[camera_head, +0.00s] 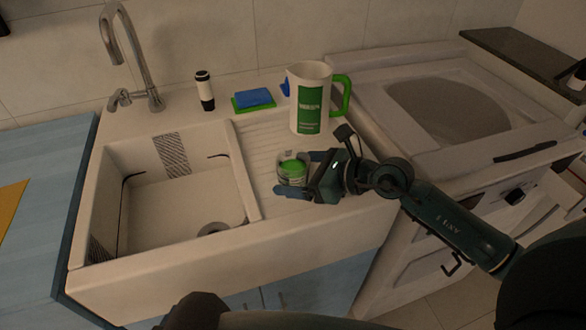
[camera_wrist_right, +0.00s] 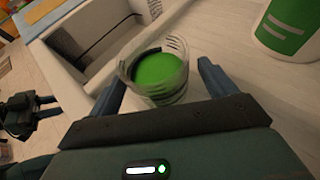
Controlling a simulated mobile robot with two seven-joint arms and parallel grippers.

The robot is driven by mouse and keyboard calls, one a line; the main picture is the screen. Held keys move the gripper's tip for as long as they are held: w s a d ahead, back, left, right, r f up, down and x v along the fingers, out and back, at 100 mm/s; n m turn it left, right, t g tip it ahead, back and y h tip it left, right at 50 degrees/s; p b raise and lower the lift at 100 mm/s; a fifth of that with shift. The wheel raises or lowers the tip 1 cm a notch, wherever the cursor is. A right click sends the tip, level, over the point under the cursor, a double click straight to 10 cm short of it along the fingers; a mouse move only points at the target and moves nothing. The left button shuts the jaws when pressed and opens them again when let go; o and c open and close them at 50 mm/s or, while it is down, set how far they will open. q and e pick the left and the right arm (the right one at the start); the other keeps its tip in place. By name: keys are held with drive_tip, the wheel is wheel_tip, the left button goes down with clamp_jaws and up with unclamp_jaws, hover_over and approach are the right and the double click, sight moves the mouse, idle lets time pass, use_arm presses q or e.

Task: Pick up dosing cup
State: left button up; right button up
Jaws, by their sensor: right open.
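The dosing cup (camera_head: 292,167) is a small clear cup with green inside, standing on the ribbed drainboard right of the sink basin. My right gripper (camera_head: 296,174) reaches in from the right, open, with a finger on each side of the cup. In the right wrist view the cup (camera_wrist_right: 154,75) sits between the spread fingertips (camera_wrist_right: 160,84), with a visible gap to the right finger. Contact with the left finger is unclear. A dark gripper-like part, probably my left gripper (camera_wrist_right: 22,108), shows at the left edge there; its jaws are unclear.
A white jug with a green label and handle (camera_head: 309,97) stands just behind the cup. A blue and green sponge (camera_head: 253,98) and a black-and-white bottle (camera_head: 204,90) stand behind the sink. The empty basin (camera_head: 185,205) lies left, the stove (camera_head: 450,108) right.

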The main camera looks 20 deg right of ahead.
drive_tip(key=shift+w+a+f, duration=0.3)
drive_tip(key=shift+w+a, duration=0.1)
drive_tip(key=shift+a, duration=0.1)
drive_tip(key=shift+c, duration=0.4)
drive_tip(key=c, duration=1.1)
drive_tip(key=shift+r, duration=0.2)
